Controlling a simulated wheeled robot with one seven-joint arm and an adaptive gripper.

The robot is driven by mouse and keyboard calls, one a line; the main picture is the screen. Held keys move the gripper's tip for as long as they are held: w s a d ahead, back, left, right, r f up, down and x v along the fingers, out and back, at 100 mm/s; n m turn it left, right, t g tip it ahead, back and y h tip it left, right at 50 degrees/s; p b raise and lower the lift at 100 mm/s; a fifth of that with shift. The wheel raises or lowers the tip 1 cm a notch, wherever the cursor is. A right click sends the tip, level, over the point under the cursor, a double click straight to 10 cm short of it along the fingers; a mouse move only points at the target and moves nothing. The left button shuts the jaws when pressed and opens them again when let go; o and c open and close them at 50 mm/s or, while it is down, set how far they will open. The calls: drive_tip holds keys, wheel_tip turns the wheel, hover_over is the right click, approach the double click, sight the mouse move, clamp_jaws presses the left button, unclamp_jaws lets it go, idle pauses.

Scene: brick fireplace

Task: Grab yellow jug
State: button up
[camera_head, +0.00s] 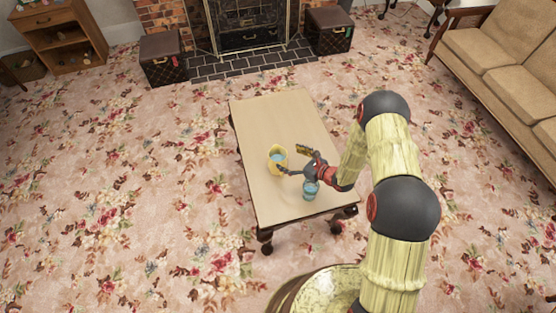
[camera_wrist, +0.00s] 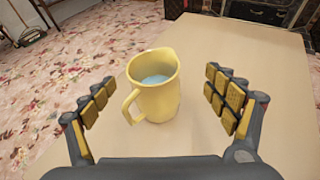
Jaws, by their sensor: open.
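The yellow jug (camera_head: 278,158) stands upright on the low wooden table (camera_head: 272,112), left of my gripper in the head view. In the wrist view the yellow jug (camera_wrist: 157,90) shows its handle at the left and pale blue contents inside. My gripper (camera_head: 291,160) is open and close to the jug. In the wrist view its padded fingers (camera_wrist: 160,95) are spread wide, one at each side of the jug, with gaps between them and it.
A blue glass (camera_head: 310,190) stands on the table just below my gripper in the head view. The far half of the table is bare. A sofa (camera_head: 500,50) is at the right. Two dark trunks (camera_head: 163,58) (camera_head: 329,31) flank the fireplace.

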sight(280, 155)
drive_tip(key=b+x, duration=0.1)
drive_tip(key=x, duration=0.2)
drive_tip(key=s+b+x, duration=0.1)
drive_tip(key=x, duration=0.1)
drive_tip(key=shift+w+a+f+b, duration=0.25)
drive_tip(key=shift+a+f+b, duration=0.05)
drive_tip(key=shift+a, duration=0.3)
drive_tip(key=shift+w+a, duration=0.15)
drive_tip(key=shift+w, duration=0.05)
drive_tip(key=shift+r, duration=0.1)
drive_tip(key=shift+c, duration=1)
drive_tip(key=c, duration=1.9)
drive_tip(key=shift+c, duration=0.4)
drive_tip(key=shift+r, duration=0.1)
